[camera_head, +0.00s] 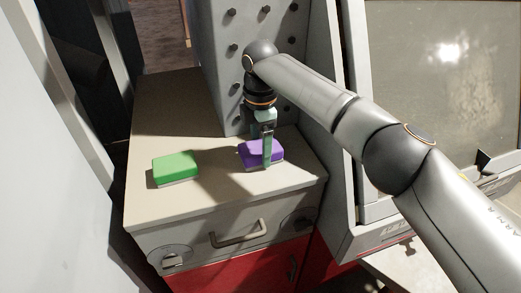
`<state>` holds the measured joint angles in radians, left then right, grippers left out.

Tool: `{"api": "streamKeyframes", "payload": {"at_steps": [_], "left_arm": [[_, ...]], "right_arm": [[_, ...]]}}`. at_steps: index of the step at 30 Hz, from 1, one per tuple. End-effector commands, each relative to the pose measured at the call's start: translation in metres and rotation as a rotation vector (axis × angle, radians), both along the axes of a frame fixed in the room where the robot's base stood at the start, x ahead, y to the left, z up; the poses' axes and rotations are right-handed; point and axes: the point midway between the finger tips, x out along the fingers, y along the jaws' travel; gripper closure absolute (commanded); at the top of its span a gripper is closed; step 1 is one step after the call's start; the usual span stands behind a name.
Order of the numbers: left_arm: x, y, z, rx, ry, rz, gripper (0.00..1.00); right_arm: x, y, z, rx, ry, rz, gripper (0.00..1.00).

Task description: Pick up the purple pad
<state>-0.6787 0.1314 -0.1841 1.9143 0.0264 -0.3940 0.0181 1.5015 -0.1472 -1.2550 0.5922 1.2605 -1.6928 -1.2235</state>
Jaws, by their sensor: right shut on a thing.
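The purple pad (250,150) lies at the right of the cabinet top, near its right edge. My right gripper (266,161) comes down from above at the pad, its finger crossing in front of the pad's middle. It is shut on the purple pad. The far finger is hidden. I cannot tell whether the pad is clear of the surface. My left gripper is not in view.
A green pad (176,168) lies to the left on the cabinet top (160,118). A grey panel with dark knobs (222,60) stands behind. A machine with a large window (440,80) stands at the right. The front middle of the top is clear.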

Motion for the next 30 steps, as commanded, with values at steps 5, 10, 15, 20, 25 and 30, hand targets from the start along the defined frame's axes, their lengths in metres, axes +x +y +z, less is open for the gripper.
{"api": "streamKeyframes", "payload": {"at_steps": [5,10,15,20,25,30], "left_arm": [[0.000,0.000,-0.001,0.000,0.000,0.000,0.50],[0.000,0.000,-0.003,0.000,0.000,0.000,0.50],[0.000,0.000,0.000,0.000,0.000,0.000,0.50],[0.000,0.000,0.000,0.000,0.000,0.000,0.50],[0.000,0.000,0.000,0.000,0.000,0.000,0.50],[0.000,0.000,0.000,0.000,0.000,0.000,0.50]], "right_arm": [[0.001,0.000,0.012,0.001,-0.004,0.000,0.79],[0.000,0.001,0.047,0.002,-0.005,0.000,0.79],[0.000,0.001,0.082,0.001,-0.002,0.000,0.79],[0.000,0.001,0.095,0.000,-0.001,0.001,0.79],[0.000,0.001,0.101,-0.001,0.000,0.002,0.79],[0.000,0.000,0.100,-0.001,0.000,0.002,0.79]]}}
